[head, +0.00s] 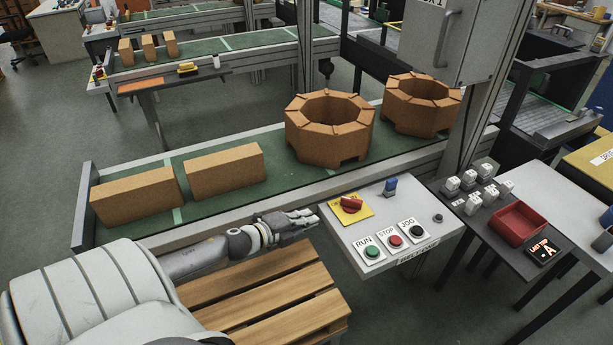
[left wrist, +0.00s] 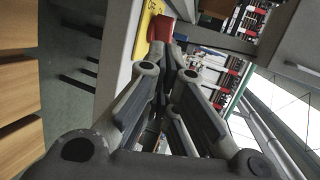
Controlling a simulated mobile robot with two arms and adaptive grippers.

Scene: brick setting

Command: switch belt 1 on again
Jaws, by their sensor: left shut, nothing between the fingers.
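The white control panel (head: 395,222) beside the near belt bears a green RUN button (head: 372,252), a red STOP button (head: 395,241), a black JOG button (head: 416,230) and a red rotary switch (head: 351,203) on a yellow plate (head: 344,216). The red switch also shows in the left wrist view (left wrist: 161,26), just beyond my fingertips. My left gripper (head: 314,217) is shut and empty, just left of the panel. I cannot tell whether it touches the panel. The near green belt (head: 224,199) carries two bricks and two brick rings. My right gripper is out of view.
A blue switch (head: 390,187) stands at the panel's back. A dark side table (head: 480,232) holds a red tray (head: 517,223), several white blocks and a small display (head: 542,251). A wooden pallet (head: 265,300) lies below my left arm. Another belt with bricks runs behind.

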